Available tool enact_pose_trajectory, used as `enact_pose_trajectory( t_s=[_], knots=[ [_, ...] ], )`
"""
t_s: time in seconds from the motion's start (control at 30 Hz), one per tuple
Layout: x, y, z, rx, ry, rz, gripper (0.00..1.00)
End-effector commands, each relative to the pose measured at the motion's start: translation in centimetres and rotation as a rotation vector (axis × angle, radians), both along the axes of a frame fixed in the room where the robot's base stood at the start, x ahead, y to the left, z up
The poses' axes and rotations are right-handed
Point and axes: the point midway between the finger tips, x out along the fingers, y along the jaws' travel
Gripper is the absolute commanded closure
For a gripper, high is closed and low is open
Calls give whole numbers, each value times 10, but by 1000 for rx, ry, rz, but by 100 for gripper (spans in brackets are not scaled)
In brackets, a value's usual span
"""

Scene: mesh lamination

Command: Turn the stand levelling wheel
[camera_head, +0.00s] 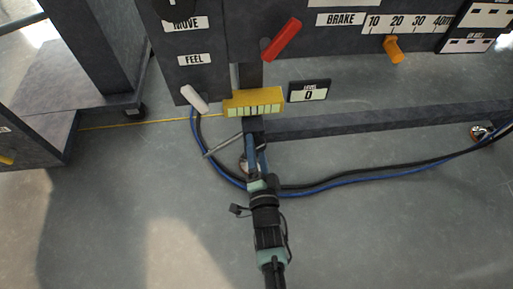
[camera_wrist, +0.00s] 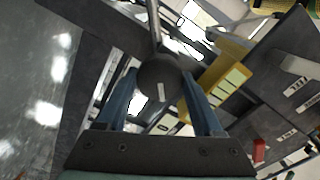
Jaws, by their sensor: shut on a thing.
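The levelling wheel shows in the wrist view as a dark grey round hub (camera_wrist: 158,78) with a pale mark and a thin metal rod (camera_wrist: 152,22) sticking out. My gripper (camera_wrist: 161,88) has its two blue fingers on either side of the hub, shut on it. In the head view, my gripper (camera_head: 256,155) reaches under the stand's front beam, below the yellow level block (camera_head: 253,102). There the rod (camera_head: 222,146) slants down to the left, and my fingers and the beam hide most of the hub. The small level display (camera_head: 309,92) reads 0.
Blue and black cables (camera_head: 340,184) run along the floor under my gripper. A white lever (camera_head: 195,98), a red lever (camera_head: 282,39) and an orange knob (camera_head: 393,49) stick out of the panel. The floor (camera_head: 400,240) in front is clear.

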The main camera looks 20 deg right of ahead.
Motion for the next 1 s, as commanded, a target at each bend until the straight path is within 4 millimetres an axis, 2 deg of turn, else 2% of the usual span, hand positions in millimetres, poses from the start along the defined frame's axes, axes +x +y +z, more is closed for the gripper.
enact_pose_trajectory(
  t_s=[0.07, 0.1, 0.23, 0.53, 0.63, 0.77, 1.0],
  knots=[
    [-1, 0, 0, -1, 0, 0, 87],
    [-1, 0, 0, -1, 0, 0, 26],
    [0, 0, 0, -2, 1, 0, 3],
    [-1, 0, 0, -2, 1, 0, 2],
    [-7, 2, 1, -1, 3, 1, 2],
    [-27, 8, 3, 0, 6, 0, 2],
    [-79, 22, 4, 0, 6, 0, 2]
  ],
)
